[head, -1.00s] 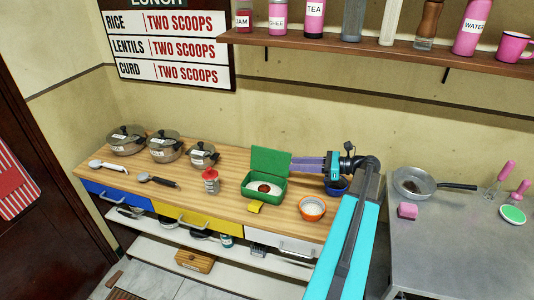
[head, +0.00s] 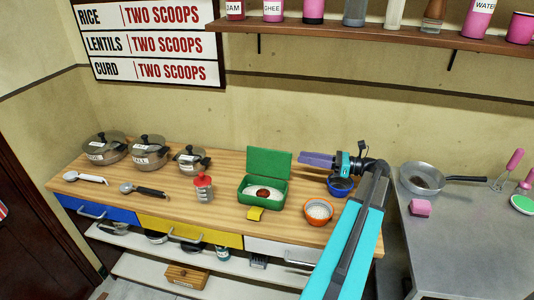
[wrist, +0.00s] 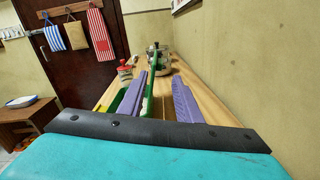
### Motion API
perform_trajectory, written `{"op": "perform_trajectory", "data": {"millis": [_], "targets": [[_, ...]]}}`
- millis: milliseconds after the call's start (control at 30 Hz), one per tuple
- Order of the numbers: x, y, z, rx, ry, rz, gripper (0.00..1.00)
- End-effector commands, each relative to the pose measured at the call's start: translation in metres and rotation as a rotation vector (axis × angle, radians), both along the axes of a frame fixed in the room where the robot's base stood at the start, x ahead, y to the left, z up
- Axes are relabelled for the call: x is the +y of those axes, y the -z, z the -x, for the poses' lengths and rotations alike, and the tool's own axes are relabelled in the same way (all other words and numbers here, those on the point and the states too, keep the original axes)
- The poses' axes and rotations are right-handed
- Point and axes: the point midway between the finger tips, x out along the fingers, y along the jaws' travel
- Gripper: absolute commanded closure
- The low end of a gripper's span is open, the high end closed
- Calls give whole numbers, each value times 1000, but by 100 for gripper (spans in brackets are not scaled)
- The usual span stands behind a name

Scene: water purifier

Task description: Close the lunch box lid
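The green lunch box (head: 264,202) sits on the wooden counter, holding white food with a reddish-brown patch. Its green lid (head: 268,161) stands open, nearly upright, at the back edge; a yellow latch tab (head: 254,214) hangs at the front. My gripper (head: 301,158) is just right of the lid at about its height, with a small gap between them. In the wrist view its two purple fingers (wrist: 160,98) are spread apart, with nothing held. The lid's green edge (wrist: 148,90) shows ahead, between the finger lines; the box is mostly hidden by the left finger.
A red-topped jar (head: 203,188) stands left of the box. An orange bowl (head: 318,211) and a dark blue bowl (head: 341,187) are to its right, near my arm. Several lidded pots (head: 147,151) line the counter's back left. A shelf (head: 400,39) runs above.

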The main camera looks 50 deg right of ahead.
Motion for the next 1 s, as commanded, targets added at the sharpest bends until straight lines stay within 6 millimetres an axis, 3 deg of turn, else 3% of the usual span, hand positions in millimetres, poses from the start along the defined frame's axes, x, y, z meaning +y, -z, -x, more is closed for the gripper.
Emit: {"op": "perform_trajectory", "data": {"millis": [467, 1000], "targets": [[13, -1, -20, 0, -7, 0, 69], [50, -1, -87, -1, -10, 0, 69]]}}
